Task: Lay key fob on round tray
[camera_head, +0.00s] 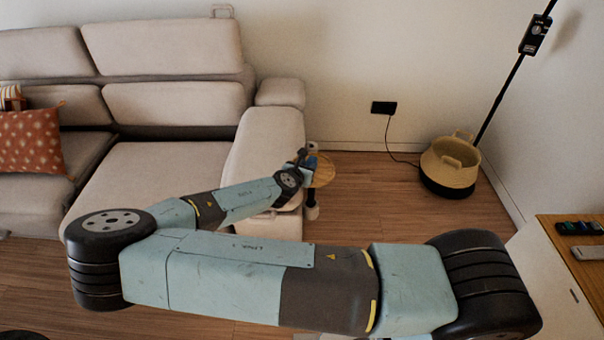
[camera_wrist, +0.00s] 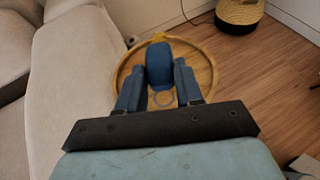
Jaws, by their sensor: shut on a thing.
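The round tray (camera_head: 325,172) is a light wooden disc with a raised rim, just past the sofa arm. In the wrist view the round tray (camera_wrist: 209,72) lies beneath and beyond my gripper (camera_wrist: 160,70). My gripper is shut on the key fob (camera_wrist: 159,62), a rounded blue piece between the fingertips. A thin ring shows below it, against the tray. The fob is over the tray's area; I cannot tell whether it touches the surface. In the head view my gripper (camera_head: 304,160) is at the tray's left side, partly covering it.
The beige sofa (camera_head: 170,180) stands close on the left, its arm (camera_head: 268,150) beside the tray. A woven basket (camera_head: 450,162) and a lamp pole (camera_head: 503,85) stand at the right. A cabinet (camera_head: 560,245) holds remotes (camera_head: 580,228). Wooden floor between is clear.

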